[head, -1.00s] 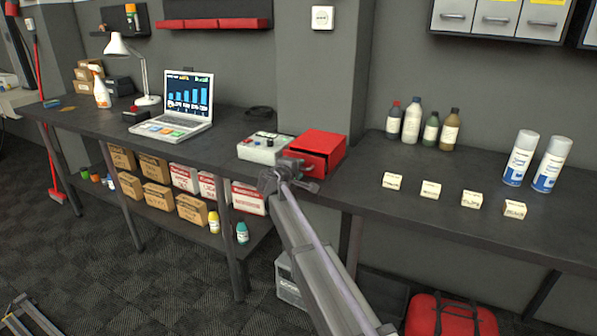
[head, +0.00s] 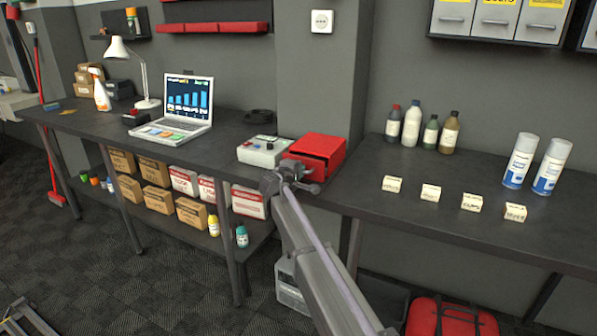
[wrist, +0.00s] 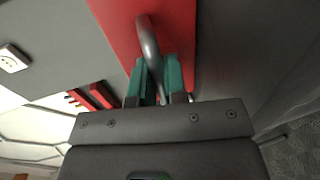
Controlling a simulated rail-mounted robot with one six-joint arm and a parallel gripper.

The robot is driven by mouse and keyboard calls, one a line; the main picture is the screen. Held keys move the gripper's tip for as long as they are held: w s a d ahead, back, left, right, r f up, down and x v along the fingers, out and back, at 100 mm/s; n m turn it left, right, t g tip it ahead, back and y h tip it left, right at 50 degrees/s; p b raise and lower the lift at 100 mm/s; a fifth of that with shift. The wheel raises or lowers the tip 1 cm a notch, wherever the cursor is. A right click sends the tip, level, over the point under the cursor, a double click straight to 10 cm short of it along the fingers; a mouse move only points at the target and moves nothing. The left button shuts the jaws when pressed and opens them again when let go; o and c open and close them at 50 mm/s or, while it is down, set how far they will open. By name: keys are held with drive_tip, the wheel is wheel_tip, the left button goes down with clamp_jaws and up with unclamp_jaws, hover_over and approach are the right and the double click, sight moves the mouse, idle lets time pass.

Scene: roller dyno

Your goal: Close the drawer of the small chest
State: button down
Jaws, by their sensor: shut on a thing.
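The small red chest (head: 322,146) stands on the dark bench, to the right of the grey control box. Its drawer front faces my arm and is partly hidden by my gripper, so I cannot tell exactly how far out the drawer stands. My gripper (head: 291,169) is at the drawer front in the head view. In the wrist view, the teal fingers of my gripper (wrist: 160,80) are shut on the grey curved drawer handle (wrist: 148,42), with the red drawer front (wrist: 178,30) just behind it.
The control box (head: 262,151) with knobs stands close on the left of the chest. A laptop (head: 187,98) is farther left. Several small labelled blocks (head: 431,192) and two spray cans (head: 520,160) stand to the right. The bench between chest and blocks is clear.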

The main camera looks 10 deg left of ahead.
drive_tip(key=shift+r+x, duration=0.2)
drive_tip(key=shift+x, duration=0.7)
drive_tip(key=shift+r+x, duration=0.15)
drive_tip(key=shift+x, duration=0.75)
drive_tip(key=shift+w, duration=0.1)
drive_tip(key=c, duration=1.2)
unclamp_jaws()
drive_tip(key=p+v, duration=0.2)
drive_tip(key=v, duration=0.8)
drive_tip(key=shift+s+a+r, duration=0.1)
drive_tip(key=shift+s+a, duration=0.05)
drive_tip(key=shift+s, duration=0.25)
